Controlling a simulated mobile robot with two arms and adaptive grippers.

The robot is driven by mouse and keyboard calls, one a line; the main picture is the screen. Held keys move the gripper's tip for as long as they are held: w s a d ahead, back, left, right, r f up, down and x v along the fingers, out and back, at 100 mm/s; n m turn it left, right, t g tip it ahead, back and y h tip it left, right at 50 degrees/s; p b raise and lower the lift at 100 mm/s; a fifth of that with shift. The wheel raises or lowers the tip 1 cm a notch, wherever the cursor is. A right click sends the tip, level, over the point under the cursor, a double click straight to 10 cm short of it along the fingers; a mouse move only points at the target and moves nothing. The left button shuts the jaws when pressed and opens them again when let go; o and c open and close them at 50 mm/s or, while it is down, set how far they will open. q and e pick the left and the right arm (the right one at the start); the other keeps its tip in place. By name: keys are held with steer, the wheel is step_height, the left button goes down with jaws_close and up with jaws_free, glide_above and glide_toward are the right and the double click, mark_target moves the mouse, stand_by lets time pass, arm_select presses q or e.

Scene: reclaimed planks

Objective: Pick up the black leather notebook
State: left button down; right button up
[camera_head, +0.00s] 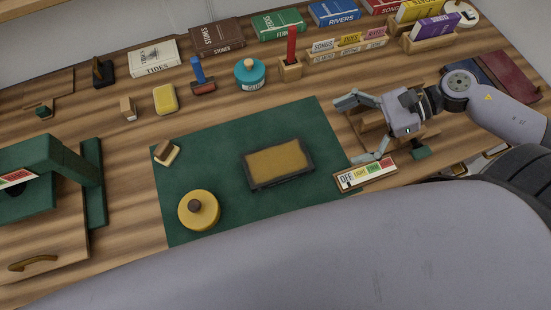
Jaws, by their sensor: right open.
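I cannot clearly pick out a black leather notebook. The nearest match is a dark blue-black book (484,64) at the right, partly hidden by my right arm. A dark red book (512,76) lies against it. My right gripper (356,129) is open, with its two fingers spread and pointing left at the right edge of the green mat (220,140). It is empty and stands left of both books. A wooden piece shows partly behind it. My left gripper is not in view.
On the mat are a dark-rimmed tan pad (278,162), a yellow round pot (199,210) and a small block (166,152). A labelled block (366,175) lies close below the gripper. Books and stamps line the back. A green press (60,170) stands left.

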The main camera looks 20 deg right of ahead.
glide_toward(279, 160)
steer(key=a, duration=0.3)
steer(key=shift+w+a+f, duration=0.1)
steer(key=shift+w+f, duration=0.25)
steer(key=shift+f+p+x, duration=0.2)
steer(key=shift+p+x, duration=0.25)
steer(key=shift+x, duration=1)
steer(key=shift+f+p+x, duration=0.15)
steer(key=shift+p+x, duration=0.25)
steer(key=shift+x, duration=1.1)
steer(key=shift+s, duration=0.15)
steer(key=shift+d, duration=0.25)
steer(key=shift+c, duration=0.2)
steer(key=c, duration=1.2)
